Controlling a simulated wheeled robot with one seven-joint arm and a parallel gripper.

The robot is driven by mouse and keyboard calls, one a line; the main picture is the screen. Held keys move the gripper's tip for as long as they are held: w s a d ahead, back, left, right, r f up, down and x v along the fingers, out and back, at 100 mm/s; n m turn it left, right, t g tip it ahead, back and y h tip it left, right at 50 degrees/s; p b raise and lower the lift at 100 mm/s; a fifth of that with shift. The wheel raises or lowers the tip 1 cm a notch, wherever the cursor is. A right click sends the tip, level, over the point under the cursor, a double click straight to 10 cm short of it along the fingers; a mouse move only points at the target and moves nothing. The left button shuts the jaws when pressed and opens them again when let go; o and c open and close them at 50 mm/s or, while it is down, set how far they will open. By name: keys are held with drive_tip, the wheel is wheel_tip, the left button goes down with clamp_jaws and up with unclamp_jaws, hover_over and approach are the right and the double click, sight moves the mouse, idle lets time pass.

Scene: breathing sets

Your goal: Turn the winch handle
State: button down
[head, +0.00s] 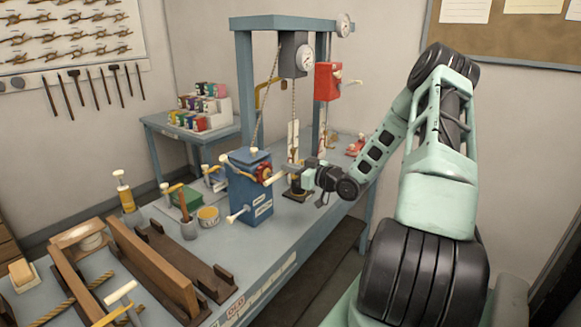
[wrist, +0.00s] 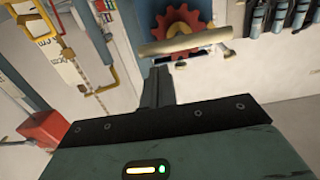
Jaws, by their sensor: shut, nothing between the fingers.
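The blue winch box (head: 250,197) stands on the bench in the head view, with a red gear (head: 264,171) on its right face. A cream handle bar (head: 273,178) sticks out beside the gear. In the wrist view the bar (wrist: 185,40) crosses in front of the red gear (wrist: 178,18). My gripper (head: 309,163) is to the right of the winch, shut and empty. Its shut fingers (wrist: 158,75) point at the winch just below the bar in the wrist view. A small gap shows there; contact cannot be told.
A blue-grey frame (head: 243,85) with chains, a gauge box (head: 293,55) and a red box (head: 328,82) stands behind.

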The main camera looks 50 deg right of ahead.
drive_tip(key=shift+f, duration=0.3)
drive_tip(key=shift+f+b, duration=0.65)
drive_tip(key=shift+b, duration=0.2)
